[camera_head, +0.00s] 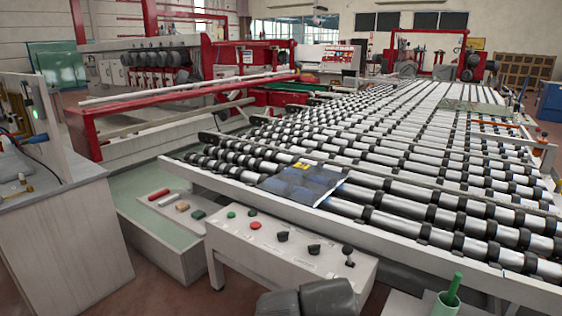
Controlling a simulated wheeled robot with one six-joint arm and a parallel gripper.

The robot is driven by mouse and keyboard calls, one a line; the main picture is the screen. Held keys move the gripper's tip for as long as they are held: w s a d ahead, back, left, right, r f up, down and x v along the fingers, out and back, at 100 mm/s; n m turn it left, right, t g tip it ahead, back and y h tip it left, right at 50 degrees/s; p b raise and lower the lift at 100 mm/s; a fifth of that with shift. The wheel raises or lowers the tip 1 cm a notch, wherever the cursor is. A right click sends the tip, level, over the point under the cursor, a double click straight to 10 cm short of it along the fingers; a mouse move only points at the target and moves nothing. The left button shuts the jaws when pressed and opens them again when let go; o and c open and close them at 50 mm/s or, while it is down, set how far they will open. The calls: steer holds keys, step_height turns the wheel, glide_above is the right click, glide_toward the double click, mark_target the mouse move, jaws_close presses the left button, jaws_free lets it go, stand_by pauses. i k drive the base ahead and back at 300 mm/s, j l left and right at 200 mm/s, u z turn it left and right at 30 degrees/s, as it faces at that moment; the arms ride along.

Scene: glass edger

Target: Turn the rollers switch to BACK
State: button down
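A white control panel (290,262) stands in front of the roller table, at the lower middle. On its top, from left to right, are green buttons (231,214), a red button (255,225), a black knob (282,236), another black knob (314,249) and a black lever with a round head (348,252). The labels are too small to read, so I cannot tell which one is the rollers switch or where it points. Dark grey rounded parts at the bottom edge look like my own arm. My gripper's fingers do not show.
The roller table (400,190) fills the middle and right, with a dark blue sheet (301,183) on it. A ledge with small blocks (182,206) is left of the panel.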

mark_target(283, 237)
steer(key=i+j+u, duration=0.25)
steer(key=i, duration=0.25)
steer(key=i+j+u, duration=0.1)
steer(key=i+u, duration=0.15)
steer(key=i, duration=0.25)
